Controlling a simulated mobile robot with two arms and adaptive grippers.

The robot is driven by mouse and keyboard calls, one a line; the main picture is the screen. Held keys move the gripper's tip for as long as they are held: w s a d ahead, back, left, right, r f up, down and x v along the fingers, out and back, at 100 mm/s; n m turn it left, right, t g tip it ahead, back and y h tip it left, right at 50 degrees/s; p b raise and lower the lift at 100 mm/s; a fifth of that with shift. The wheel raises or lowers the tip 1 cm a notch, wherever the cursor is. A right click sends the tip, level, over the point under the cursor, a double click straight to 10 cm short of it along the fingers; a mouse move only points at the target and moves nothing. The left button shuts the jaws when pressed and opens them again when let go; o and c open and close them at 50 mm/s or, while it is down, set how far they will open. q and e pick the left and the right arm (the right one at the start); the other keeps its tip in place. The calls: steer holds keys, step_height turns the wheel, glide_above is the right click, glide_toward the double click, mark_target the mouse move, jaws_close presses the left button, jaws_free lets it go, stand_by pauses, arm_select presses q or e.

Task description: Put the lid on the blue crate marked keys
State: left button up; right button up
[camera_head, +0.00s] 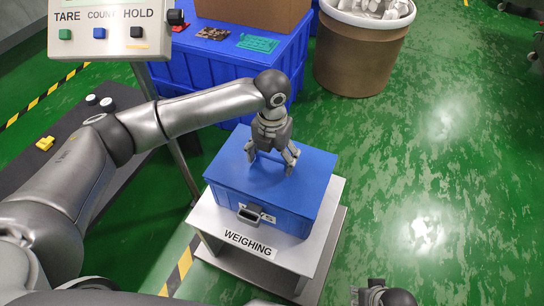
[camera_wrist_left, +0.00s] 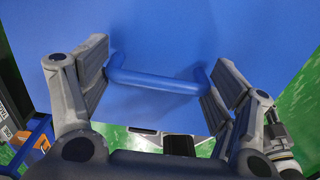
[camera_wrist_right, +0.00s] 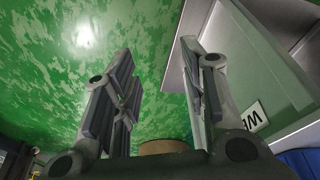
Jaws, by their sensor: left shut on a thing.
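The blue crate (camera_head: 285,218) stands on the weighing stand, with a front label partly hidden by its grey front handle; only the letters "YS" show clearly. The flat blue lid (camera_head: 308,168) lies over the crate top, and I see no clear gap between them. My left gripper (camera_head: 272,165) is above the lid, pointing down. In the left wrist view its fingers are shut on the lid's blue bar handle (camera_wrist_left: 155,81), one at each end. My right gripper (camera_wrist_right: 158,75) is open and empty, low at the bottom of the head view (camera_head: 384,296), apart from the crate.
The white weighing stand (camera_head: 245,252) carries the crate. A scale display (camera_head: 110,30) on a post stands at the back left. A large blue bin (camera_head: 195,70) and a brown drum (camera_head: 360,55) are behind.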

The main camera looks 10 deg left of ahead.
steer(key=shift+f, duration=0.1)
steer(key=shift+s+f, duration=0.2)
steer(key=shift+f, duration=0.45)
steer(key=shift+w, duration=0.1)
arm_select(q)
steer(key=shift+p, duration=0.3)
arm_select(e)
steer(key=shift+s+f, duration=0.2)
steer(key=shift+f, duration=0.2)
steer(key=shift+f, duration=0.3)
steer(key=shift+s+f, duration=0.15)
steer(key=shift+f, duration=0.1)
steer(key=shift+f, duration=0.15)
